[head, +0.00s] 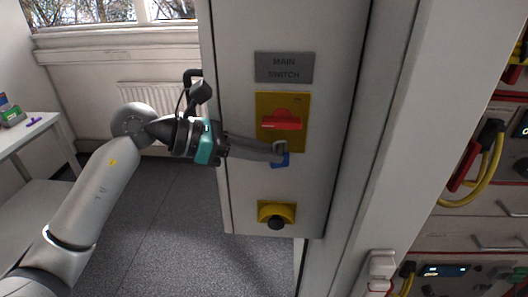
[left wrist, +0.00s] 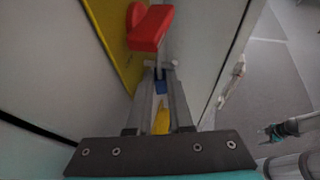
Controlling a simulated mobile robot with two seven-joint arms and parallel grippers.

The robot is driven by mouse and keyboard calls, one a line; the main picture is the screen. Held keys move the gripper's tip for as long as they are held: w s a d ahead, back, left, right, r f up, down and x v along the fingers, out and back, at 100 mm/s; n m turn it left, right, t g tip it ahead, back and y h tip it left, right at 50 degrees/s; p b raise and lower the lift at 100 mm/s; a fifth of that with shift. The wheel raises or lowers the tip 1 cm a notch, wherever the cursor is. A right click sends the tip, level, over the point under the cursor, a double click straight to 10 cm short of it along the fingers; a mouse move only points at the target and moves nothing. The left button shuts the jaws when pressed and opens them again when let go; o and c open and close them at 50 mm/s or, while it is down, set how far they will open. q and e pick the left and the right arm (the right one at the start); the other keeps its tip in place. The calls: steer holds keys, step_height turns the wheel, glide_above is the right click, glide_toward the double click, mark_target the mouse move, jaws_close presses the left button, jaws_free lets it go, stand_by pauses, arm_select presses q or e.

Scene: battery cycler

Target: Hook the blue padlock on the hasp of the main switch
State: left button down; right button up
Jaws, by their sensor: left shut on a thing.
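The main switch is a red handle (head: 281,120) on a yellow plate (head: 265,103), under a grey "MAIN SWITCH" label, on a light cabinet face. The red handle also shows in the left wrist view (left wrist: 151,28). My left gripper (head: 277,153) is shut on the blue padlock (head: 280,161), just below the red handle, at the plate's lower edge. The padlock's grey shackle (head: 280,146) points up. The padlock shows small between the fingertips in the left wrist view (left wrist: 160,87). The hasp is not clear, and I cannot tell whether the shackle is through it.
A yellow box with a black knob (head: 276,222) sits lower on the same face. A cabinet edge and racks with yellow cables (head: 490,170) stand at the right. A table (head: 35,130) is at the far left. Part of my other arm (left wrist: 290,130) seems to show in the wrist view.

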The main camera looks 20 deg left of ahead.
arm_select(q)
steer(key=shift+f, duration=0.25)
steer(key=c, duration=0.7)
jaws_free()
steer(key=shift+s, duration=0.1)
steer(key=shift+c, duration=0.2)
steer(key=shift+r, duration=0.1)
steer(key=shift+r, duration=0.1)
